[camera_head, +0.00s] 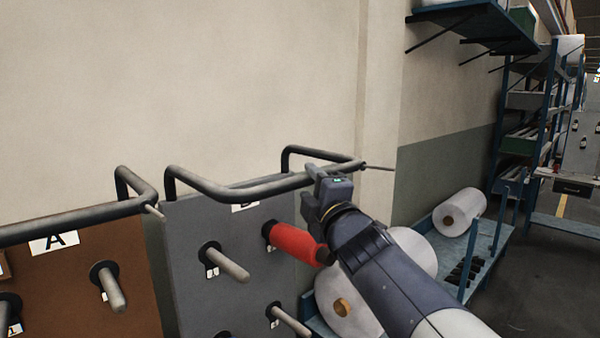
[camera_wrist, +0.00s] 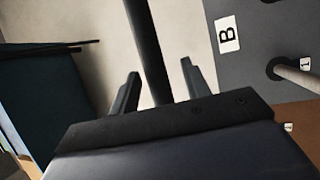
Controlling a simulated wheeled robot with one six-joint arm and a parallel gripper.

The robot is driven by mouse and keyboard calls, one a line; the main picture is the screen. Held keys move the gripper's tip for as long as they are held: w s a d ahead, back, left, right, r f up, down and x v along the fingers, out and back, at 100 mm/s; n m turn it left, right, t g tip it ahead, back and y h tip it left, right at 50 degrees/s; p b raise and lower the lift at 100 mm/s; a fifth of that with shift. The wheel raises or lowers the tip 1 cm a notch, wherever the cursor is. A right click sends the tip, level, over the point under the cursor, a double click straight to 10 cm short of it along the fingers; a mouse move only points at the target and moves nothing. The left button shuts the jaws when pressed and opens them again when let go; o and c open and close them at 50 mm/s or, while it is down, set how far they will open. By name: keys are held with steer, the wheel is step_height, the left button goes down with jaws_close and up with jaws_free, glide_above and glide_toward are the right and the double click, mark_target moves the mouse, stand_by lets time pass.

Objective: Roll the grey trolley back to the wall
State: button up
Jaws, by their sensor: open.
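The grey trolley (camera_head: 190,235), labelled B, stands upright in front of the beige wall (camera_head: 250,80). Its dark tubular handle (camera_head: 235,190) runs along its top. A red spool (camera_head: 295,243) sits on one of its pegs. My gripper (camera_head: 330,172) is open at the right part of this handle. In the wrist view the handle bar (camera_wrist: 147,45) passes between the two spread fingers of my gripper (camera_wrist: 158,85), with room on both sides. The trolley's wheels and base are out of view, and I cannot tell its gap to the wall.
A brown trolley (camera_head: 85,275), labelled A, stands close on the left with its own handle. To the right, a low blue rack (camera_head: 480,250) holds large white rolls (camera_head: 460,212). Blue shelving (camera_head: 530,110) stands farther back. Dark open floor (camera_head: 550,280) shows at the right.

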steer(key=x, duration=0.6)
steer(key=shift+p, duration=0.45)
steer(key=shift+w, duration=0.1)
steer(key=shift+c, duration=0.3)
steer(key=shift+f, duration=0.15)
steer(key=c, duration=0.9)
jaws_close()
